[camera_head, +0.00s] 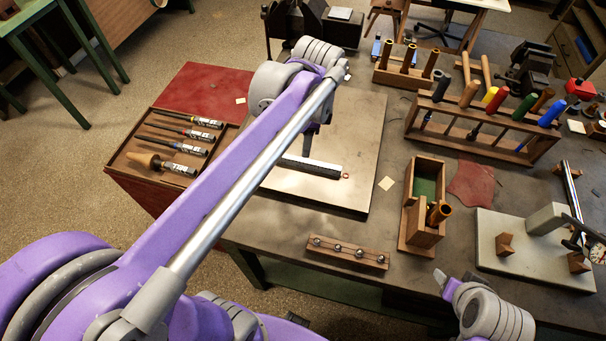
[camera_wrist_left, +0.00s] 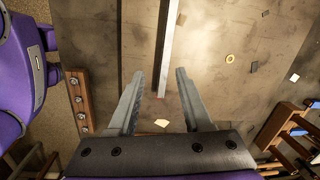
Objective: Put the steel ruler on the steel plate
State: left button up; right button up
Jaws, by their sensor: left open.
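The steel ruler (camera_head: 314,167) is a narrow strip with a pale top and a dark side. It appears to lie on the pale steel plate (camera_head: 345,198), and its far part is hidden behind my left arm. In the left wrist view the ruler (camera_wrist_left: 167,50) runs from the top edge down between the fingers. My left gripper (camera_wrist_left: 160,72) is open, with one finger on each side of the ruler's line and nothing held. In the head view this gripper (camera_head: 308,143) is mostly covered by my arm. My right gripper (camera_head: 441,279) shows only partly at the bottom right.
A wooden block with several studs (camera_head: 347,251) lies in front of the plate. A wooden box (camera_head: 422,205), a rack of coloured handles (camera_head: 485,130) and a pale base (camera_head: 525,262) stand to the right. A tool tray (camera_head: 172,148) is at the left.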

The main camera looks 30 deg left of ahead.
pick_arm(q)
jog(key=s+d+f+n+t, duration=0.1)
jog(key=s+f+n, duration=0.2)
jog(key=n, duration=0.1)
jog(key=s+d+f+n+t, duration=0.2)
jog(key=s+n, duration=0.2)
jog(key=s+d+f+n+t+h, duration=0.1)
jog(key=s+f+n, duration=0.2)
jog(key=s+n, duration=0.1)
jog(key=shift+s+d+f+t, duration=0.1)
jog(key=shift+d+f+t, duration=0.2)
jog(key=shift+d+t, duration=0.1)
jog(key=shift+s+d+f+n, duration=0.1)
jog(key=shift+f+n, duration=0.15)
jog(key=shift+n, duration=0.15)
